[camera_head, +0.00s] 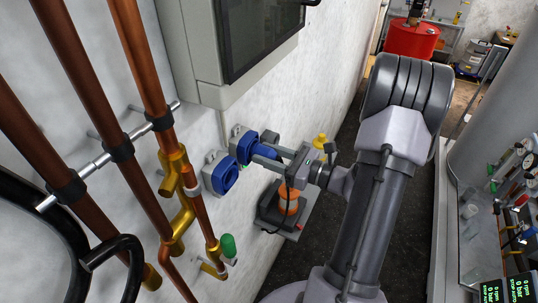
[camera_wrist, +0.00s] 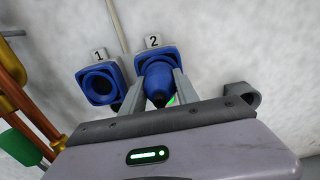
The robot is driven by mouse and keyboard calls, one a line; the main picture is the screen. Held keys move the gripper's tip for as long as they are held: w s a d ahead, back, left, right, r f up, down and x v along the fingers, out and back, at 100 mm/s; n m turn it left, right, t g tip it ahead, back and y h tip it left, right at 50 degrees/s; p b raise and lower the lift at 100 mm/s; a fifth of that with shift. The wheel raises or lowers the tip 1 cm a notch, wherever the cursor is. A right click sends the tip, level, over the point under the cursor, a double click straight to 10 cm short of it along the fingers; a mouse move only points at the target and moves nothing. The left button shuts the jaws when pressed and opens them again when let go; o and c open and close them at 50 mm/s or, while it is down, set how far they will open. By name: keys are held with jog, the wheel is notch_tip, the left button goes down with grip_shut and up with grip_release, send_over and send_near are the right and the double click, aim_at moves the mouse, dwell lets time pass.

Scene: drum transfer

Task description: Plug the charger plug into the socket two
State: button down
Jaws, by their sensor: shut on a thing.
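Socket two (camera_wrist: 154,56), a blue round socket under a "2" label, is on the white wall; it also shows in the head view (camera_head: 240,138). Socket one (camera_wrist: 84,82), under a "1" label, is to its left and its opening is empty; in the head view it is lower and nearer (camera_head: 222,177). The blue charger plug (camera_wrist: 157,84) is in line with socket two, its front at the socket's face; how deep it sits is hidden. My gripper (camera_head: 279,157) is shut on the plug, with a finger on each side. A small green glow shows beside the plug.
Copper and brown pipes (camera_head: 164,180) with a green-handled valve (camera_head: 228,247) run along the wall at left. A grey cabinet (camera_head: 225,60) hangs above the sockets. A red drum (camera_head: 410,42) stands far back.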

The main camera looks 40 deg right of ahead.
jog(key=shift+w+a, duration=0.15)
jog(key=shift+w, duration=0.1)
jog(key=c, duration=0.8)
grip_release()
jog(key=shift+c, duration=0.2)
jog(key=b+v, duration=0.3)
jog(key=v, duration=1.4)
jog(key=shift+s, duration=0.2)
